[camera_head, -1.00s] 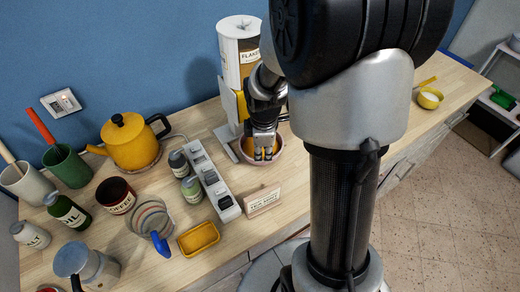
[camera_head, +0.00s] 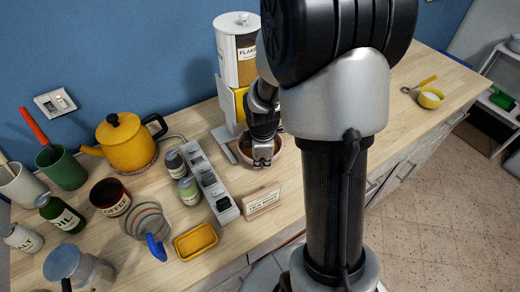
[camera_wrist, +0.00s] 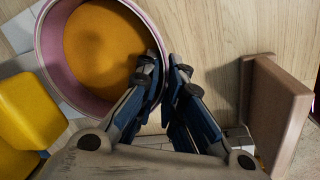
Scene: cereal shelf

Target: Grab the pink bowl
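The pink bowl (camera_head: 278,147) stands on the wooden counter in front of the cereal dispenser (camera_head: 238,60). In the wrist view the bowl (camera_wrist: 48,52) fills the upper left, with an orange-yellow filling inside. My gripper (camera_wrist: 167,72) is at the bowl's right wall, one finger inside the rim and the other outside. The fingers are close together with the wall between them and look shut on it. In the head view my gripper (camera_head: 263,160) points down at the bowl and hides part of it.
A small sign (camera_head: 262,201) stands just in front of the bowl. A power strip (camera_head: 212,180) lies to its left. A yellow kettle (camera_head: 125,143), a coffee tin (camera_head: 111,198) and a yellow dish (camera_head: 196,241) stand further left. The counter right of my arm is mostly clear.

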